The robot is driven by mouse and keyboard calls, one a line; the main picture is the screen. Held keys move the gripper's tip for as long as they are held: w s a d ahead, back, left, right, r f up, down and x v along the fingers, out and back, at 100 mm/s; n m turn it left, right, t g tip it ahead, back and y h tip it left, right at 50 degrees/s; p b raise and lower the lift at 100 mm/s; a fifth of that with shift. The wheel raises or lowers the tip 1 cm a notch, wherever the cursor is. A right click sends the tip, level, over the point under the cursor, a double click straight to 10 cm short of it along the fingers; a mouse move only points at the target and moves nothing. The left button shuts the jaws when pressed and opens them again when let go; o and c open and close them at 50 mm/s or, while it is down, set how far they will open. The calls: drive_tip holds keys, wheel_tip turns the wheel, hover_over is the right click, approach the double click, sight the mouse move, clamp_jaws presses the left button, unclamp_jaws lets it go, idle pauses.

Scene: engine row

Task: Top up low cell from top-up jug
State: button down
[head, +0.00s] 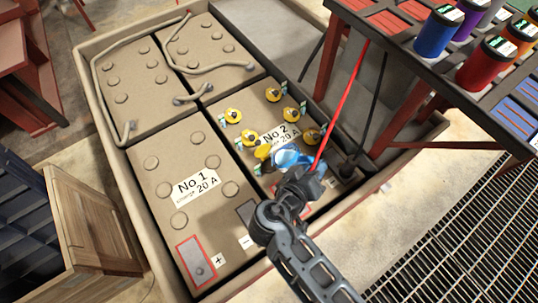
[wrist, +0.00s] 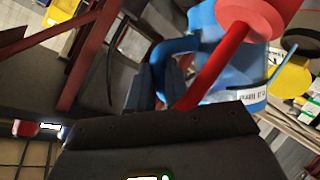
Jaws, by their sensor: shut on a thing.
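The blue top-up jug (head: 288,156) is held over the No 2 battery (head: 262,118), close above its front cells. In the wrist view the jug's blue body (wrist: 243,92) fills the upper right, with a small white label low on it. My gripper (head: 302,180) is shut on the jug's handle (wrist: 172,50); its dark fingers show in the wrist view (wrist: 160,85). Several yellow cell caps (head: 273,95) stand on the No 2 battery. One yellow piece (head: 263,152) beside the jug looks raised or tilted. The cell beneath the jug is hidden, and I cannot see any liquid.
A red cable (head: 345,112) drops close to the jug and gripper; a black cable (head: 375,105) hangs to its right. The No 1 battery (head: 168,150) lies to the left. A rack with coloured cans (head: 485,62) overhangs at upper right. A wooden crate (head: 95,222) stands at lower left.

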drive_tip(key=shift+w+a+r+n+h+p, duration=0.25)
drive_tip(key=shift+a+n+h+p, duration=0.05)
drive_tip(key=shift+a+n+p, duration=0.1)
idle(1.7)
drive_tip(key=s+d+f+m+y+b, duration=0.1)
drive_tip(key=d+m+b, duration=0.1)
drive_tip(key=b, duration=0.2)
drive_tip(key=s+d+f+m+t+y+b, duration=0.1)
drive_tip(key=d+f+m+b, duration=0.1)
drive_tip(key=b, duration=0.2)
drive_tip(key=s+d+f+m+t+y+b, duration=0.1)
drive_tip(key=d+f+y+b, duration=0.1)
drive_tip(key=b, duration=0.2)
drive_tip(key=shift+s+d+f+m, duration=0.1)
drive_tip(key=shift+s+d+m, duration=0.25)
drive_tip(key=shift+d+m, duration=0.05)
drive_tip(key=shift+s+d+f+b, duration=0.1)
drive_tip(key=shift+d+f+b, duration=0.1)
drive_tip(key=shift+b, duration=0.3)
drive_tip(key=shift+r, duration=0.1)
